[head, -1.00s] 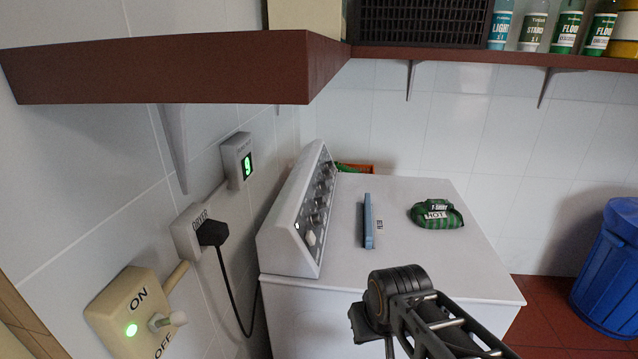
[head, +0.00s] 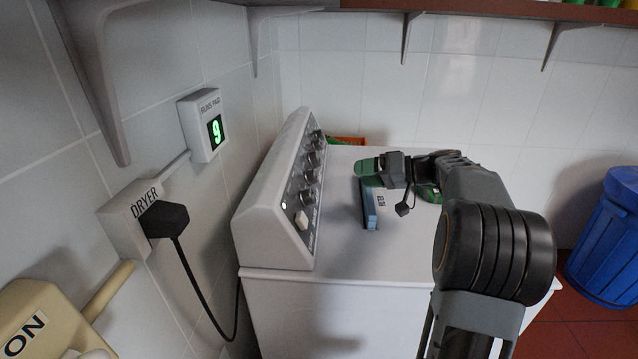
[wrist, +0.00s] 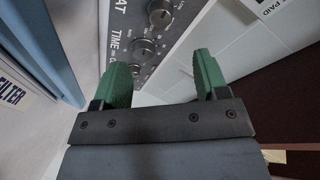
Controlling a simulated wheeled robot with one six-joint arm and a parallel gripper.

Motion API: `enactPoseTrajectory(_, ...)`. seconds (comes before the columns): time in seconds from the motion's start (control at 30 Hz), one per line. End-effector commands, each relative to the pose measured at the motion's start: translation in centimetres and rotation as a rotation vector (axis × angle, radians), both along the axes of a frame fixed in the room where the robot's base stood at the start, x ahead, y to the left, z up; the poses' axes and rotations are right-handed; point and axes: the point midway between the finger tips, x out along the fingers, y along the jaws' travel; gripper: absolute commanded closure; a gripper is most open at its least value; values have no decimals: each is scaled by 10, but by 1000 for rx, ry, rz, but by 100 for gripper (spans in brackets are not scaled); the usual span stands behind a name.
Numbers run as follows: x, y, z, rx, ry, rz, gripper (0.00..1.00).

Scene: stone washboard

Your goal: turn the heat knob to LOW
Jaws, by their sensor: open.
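The dryer's sloped control panel (head: 268,205) carries a row of dark round knobs. In the wrist view, a knob (wrist: 160,12) sits at the top edge beside a cut-off label ending in "AT", probably the heat knob. Another knob (wrist: 143,48) sits beside the word "TIME". Their settings are too small to read. My gripper (head: 367,165) is over the dryer top, to the right of the panel and apart from it. In the wrist view my gripper (wrist: 163,72) has its green fingers spread, with nothing between them.
A blue upright piece (head: 369,206) stands on the dryer top (head: 340,240) below my gripper. A green bundle (head: 428,193) is mostly hidden behind my arm. A wall display (head: 215,131) reads 9. A black plug (head: 166,221) sits in the DRYER socket. A blue bin (head: 605,240) stands right.

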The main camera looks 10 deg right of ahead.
Motion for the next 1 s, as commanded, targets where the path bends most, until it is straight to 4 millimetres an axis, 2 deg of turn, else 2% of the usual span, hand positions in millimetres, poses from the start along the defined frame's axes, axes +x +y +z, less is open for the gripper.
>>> enactPoseTrajectory(0.07,6,0,-1,12,-23,-1,33)
enactPoseTrajectory(0.17,14,11,-3,15,-30,-1,33)
enactPoseTrajectory(0.63,59,81,-25,13,-25,-2,33)
enactPoseTrajectory(0.8,69,96,-29,14,-26,-4,33)
enactPoseTrajectory(1.0,74,103,-32,13,-26,-4,33)
